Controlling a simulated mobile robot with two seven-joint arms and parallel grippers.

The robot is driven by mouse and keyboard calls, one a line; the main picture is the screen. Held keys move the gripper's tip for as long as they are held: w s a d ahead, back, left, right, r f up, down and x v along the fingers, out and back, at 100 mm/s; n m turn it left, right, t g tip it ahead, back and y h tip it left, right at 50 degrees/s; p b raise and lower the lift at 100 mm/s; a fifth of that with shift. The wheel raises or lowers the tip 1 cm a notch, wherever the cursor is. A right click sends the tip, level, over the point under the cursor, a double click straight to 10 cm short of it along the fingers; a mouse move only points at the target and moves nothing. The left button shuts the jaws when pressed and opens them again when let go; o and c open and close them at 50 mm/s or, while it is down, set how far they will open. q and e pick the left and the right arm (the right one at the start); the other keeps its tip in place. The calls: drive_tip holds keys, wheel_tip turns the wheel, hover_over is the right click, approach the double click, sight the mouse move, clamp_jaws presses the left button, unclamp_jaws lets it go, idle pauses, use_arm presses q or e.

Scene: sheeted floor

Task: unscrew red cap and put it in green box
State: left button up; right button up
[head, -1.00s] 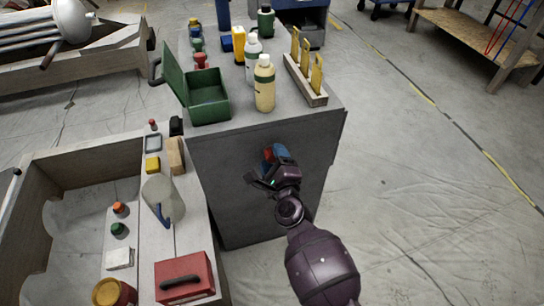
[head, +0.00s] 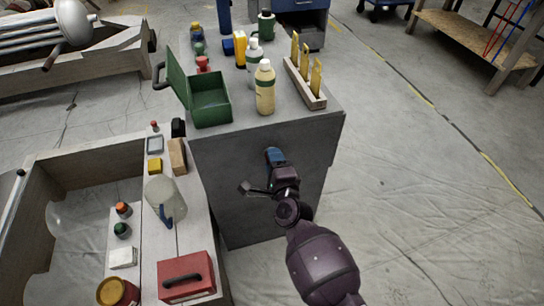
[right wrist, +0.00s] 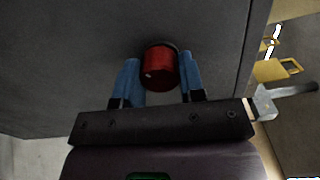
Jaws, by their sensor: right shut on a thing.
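My right gripper (head: 275,157) is in front of the grey cabinet's front face (head: 230,190). In the right wrist view, its two blue fingers (right wrist: 160,74) stand on either side of the red cap (right wrist: 160,66) and are shut on it. The cap is at the cabinet's dark face; whether it is still threaded there cannot be told. In the head view the cap is hidden by the gripper. The green box (head: 211,112) stands on the cabinet top with its lid open, its inside looking empty. My left gripper is not in view.
Beside the green box on the cabinet top are a cream bottle (head: 265,92), a wooden rack with yellow pieces (head: 305,90) and a red item (head: 203,64). A lower bench at left holds a jug (head: 160,195) and a red toolbox (head: 186,278). Floor to the right is clear.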

drive_tip(key=n, duration=0.2)
drive_tip(key=n+p, duration=0.1)
drive_tip(key=n, duration=0.2)
drive_tip(key=n+p, duration=0.1)
drive_tip(key=n, duration=0.1)
drive_tip(key=shift+w+r+n, duration=0.1)
drive_tip(key=shift+r+n, duration=0.3)
drive_tip(key=n+p, duration=0.1)
drive_tip(key=n, duration=0.3)
drive_tip(key=shift+n, duration=0.4)
drive_tip(key=shift+f+n, duration=0.25)
drive_tip(key=shift+n, duration=0.95)
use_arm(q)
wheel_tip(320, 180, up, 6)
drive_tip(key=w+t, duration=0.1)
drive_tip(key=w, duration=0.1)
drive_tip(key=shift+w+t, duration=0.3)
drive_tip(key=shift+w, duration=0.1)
use_arm(e)
drive_tip(key=o, duration=1.1)
drive_tip(key=shift+f, duration=0.1)
drive_tip(key=shift+c, duration=0.8)
